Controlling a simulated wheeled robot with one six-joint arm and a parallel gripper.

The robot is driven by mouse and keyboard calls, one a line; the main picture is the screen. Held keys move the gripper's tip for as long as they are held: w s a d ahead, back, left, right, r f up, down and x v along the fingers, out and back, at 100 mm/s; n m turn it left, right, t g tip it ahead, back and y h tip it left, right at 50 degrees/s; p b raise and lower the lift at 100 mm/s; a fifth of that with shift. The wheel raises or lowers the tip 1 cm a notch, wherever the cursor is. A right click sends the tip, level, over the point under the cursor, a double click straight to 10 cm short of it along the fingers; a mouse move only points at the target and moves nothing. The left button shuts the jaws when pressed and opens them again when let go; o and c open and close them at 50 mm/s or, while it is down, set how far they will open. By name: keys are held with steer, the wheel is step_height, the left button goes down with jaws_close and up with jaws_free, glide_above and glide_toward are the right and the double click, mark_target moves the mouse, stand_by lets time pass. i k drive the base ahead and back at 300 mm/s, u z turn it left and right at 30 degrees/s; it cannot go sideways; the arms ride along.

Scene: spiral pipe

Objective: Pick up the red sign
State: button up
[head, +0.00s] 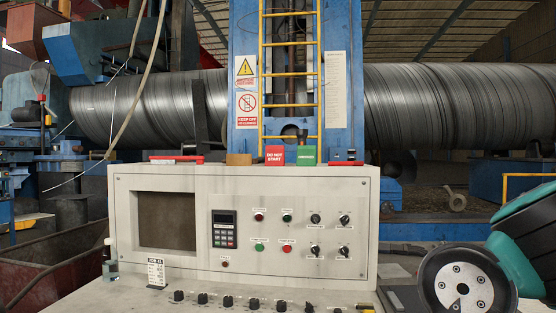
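The red sign (275,155) reads "DO NOT START" in white letters. It stands upright on the top of the beige control console (300,184), near the middle of the view. A green sign (307,155) stands just to its right. The red sign's face is unobstructed, and its back side is hidden. My gripper is not in view, so I cannot see whether it is open or holds anything.
Small blocks lie along the console top, including a brown one (239,159) left of the red sign. A blue column (341,100) with a yellow ladder (290,73) rises behind. A large spiral pipe (460,105) runs across the back. A small white card (156,272) stands on the lower panel.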

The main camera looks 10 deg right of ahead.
mark_target(275, 155)
steer(key=z, duration=0.05)
steer(key=k, duration=0.65)
steer(key=u, duration=0.95)
steer(key=i, duration=0.7)
steer(key=u, duration=0.65)
steer(key=i, duration=0.75)
steer(key=z, duration=0.5)
steer(key=i, duration=0.7)
steer(key=z, duration=0.6)
